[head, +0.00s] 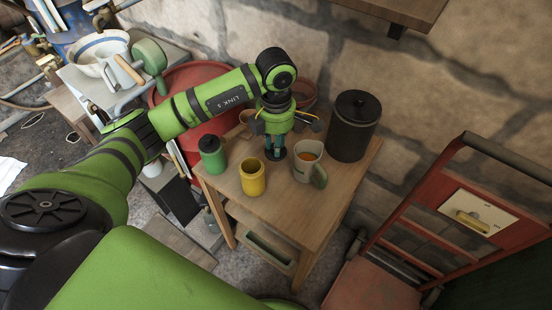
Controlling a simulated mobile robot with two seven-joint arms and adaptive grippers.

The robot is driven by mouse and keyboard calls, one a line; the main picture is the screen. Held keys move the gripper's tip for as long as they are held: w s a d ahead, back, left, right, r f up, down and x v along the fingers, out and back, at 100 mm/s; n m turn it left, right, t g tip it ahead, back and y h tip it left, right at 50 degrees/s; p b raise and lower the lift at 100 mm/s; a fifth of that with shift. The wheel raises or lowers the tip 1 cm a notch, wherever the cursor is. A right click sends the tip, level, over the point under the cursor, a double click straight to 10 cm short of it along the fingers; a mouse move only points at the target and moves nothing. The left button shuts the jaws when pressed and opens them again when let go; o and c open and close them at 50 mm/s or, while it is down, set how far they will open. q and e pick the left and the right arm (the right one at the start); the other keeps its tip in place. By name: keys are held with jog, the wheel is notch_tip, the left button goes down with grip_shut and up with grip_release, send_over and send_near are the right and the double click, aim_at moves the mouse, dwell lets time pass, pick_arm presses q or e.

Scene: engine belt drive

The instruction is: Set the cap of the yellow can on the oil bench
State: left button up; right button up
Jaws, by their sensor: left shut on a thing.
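The yellow can (253,182) stands upright on the wooden bench (283,203), with its top open and no cap on it. My left gripper (275,150) points down over the bench, just behind and to the right of the yellow can. It is shut on a small dark round cap (276,155) at its fingertips. Whether the cap touches the bench top I cannot tell. My right gripper is not in view.
A green can (212,160) with a dark cap stands left of the yellow can. A mug (307,166) with amber liquid stands close right of my gripper. A tall black canister (354,130) is at the back right. The bench's front right is clear.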

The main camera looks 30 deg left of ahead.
pick_arm(q)
notch_tip(320, 180, down, 4)
jog(key=shift+d+r, duration=0.1)
jog(key=shift+r, duration=0.15)
jog(key=shift+w+f+p, duration=0.1)
jog(key=shift+f+p, duration=0.2)
jog(key=shift+f, duration=0.3)
notch_tip(320, 180, down, 4)
jog(key=shift+r, duration=0.2)
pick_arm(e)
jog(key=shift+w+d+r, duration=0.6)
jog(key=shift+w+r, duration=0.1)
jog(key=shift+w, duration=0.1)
pick_arm(q)
jog(key=shift+f, duration=0.1)
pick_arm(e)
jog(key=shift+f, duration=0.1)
pick_arm(q)
jog(key=shift+f, duration=0.15)
jog(key=o, duration=0.8)
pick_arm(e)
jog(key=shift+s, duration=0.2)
